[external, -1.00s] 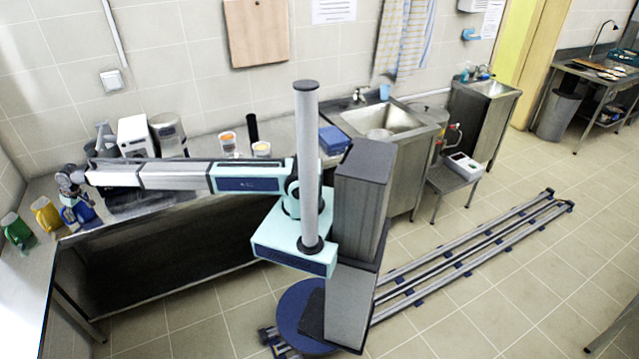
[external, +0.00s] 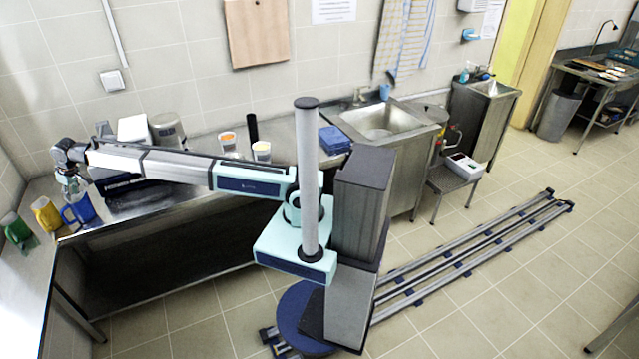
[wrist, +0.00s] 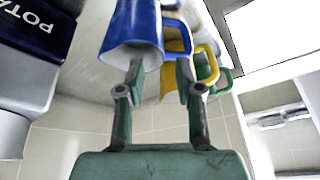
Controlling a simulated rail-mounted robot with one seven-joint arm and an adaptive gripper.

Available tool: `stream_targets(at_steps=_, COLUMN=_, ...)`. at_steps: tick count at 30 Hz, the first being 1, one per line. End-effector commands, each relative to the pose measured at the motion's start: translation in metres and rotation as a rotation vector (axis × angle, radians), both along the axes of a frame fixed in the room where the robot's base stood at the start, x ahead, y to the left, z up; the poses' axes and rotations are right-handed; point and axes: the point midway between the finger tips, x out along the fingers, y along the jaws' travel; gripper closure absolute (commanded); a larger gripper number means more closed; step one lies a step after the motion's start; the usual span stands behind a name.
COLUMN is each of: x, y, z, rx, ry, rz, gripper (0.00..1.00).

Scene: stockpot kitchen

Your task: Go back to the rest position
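My gripper (external: 71,188) hangs down from the raised wrist at the far left of the counter, just above a blue mug (external: 78,210). In the wrist view, my gripper (wrist: 163,72) has its two fingers spread apart with nothing held between them. The blue mug (wrist: 130,32) lies beyond the left fingertip there and overlaps it in the picture; I cannot tell whether they touch. My arm stretches left from its column over the counter.
A yellow mug (external: 46,214) and a green mug (external: 16,229) stand left of the blue one. Behind the arm are a white box (external: 133,128), a rounded appliance (external: 167,130) and two cups. A sink (external: 378,122) is farther right.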

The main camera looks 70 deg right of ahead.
Motion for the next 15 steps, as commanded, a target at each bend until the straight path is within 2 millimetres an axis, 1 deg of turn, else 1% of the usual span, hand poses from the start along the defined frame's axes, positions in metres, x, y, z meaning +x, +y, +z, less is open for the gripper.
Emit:
stream_targets(at_steps=10, x=-0.001, y=0.001, z=0.0, rx=0.002, ry=0.0, rz=0.001, gripper=0.65)
stream_targets(at_steps=13, x=-0.004, y=0.01, z=-0.01, rx=0.02, ry=0.006, rz=0.001, gripper=0.65)
stream_targets(at_steps=14, x=-0.005, y=0.015, z=-0.015, rx=0.031, ry=0.01, rz=0.0, gripper=0.65)
stream_targets(at_steps=15, x=-0.008, y=0.023, z=-0.025, rx=0.047, ry=0.016, rz=0.0, gripper=0.65)
